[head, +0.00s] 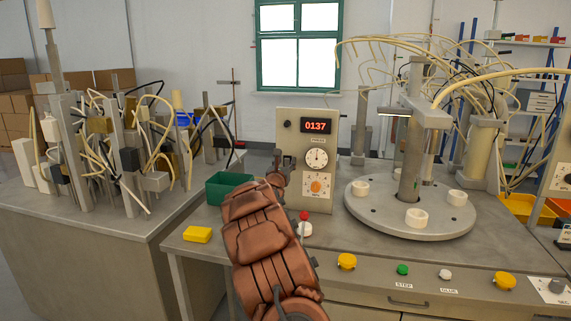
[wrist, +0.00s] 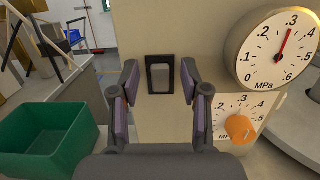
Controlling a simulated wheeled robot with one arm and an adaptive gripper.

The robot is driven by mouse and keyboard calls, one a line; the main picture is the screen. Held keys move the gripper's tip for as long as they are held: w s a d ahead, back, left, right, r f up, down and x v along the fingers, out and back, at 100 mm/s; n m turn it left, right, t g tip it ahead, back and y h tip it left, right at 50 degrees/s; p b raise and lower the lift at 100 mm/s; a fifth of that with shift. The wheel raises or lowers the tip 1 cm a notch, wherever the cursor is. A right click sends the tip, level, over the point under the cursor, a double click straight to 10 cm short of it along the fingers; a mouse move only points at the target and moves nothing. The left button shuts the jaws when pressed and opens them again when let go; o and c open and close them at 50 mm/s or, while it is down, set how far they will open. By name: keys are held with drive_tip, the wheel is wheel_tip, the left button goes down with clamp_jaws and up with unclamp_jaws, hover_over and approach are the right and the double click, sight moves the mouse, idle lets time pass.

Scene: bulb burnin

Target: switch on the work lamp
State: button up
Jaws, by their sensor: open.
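A black rectangular frame (wrist: 149,75) with a pale inner part sits on that side, between the two fingers in the wrist view. It looks like a switch plate, but its position cannot be read. In the head view my gripper (head: 277,170) is at the left edge of the control box (head: 293,128), and the switch plate is hidden. A pale bar (head: 394,110) by the column above the round table may be the work lamp; I cannot tell for certain.
A green bin (wrist: 42,138) stands left of the gripper. The box carries a red display (head: 316,127), a pressure gauge (wrist: 284,48) and an orange knob (wrist: 239,128). A yellow block (head: 197,235) and several buttons lie along the front bench.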

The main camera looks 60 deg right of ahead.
drive_tip(key=v, duration=1.2)
idle(0.3)
idle(0.5)
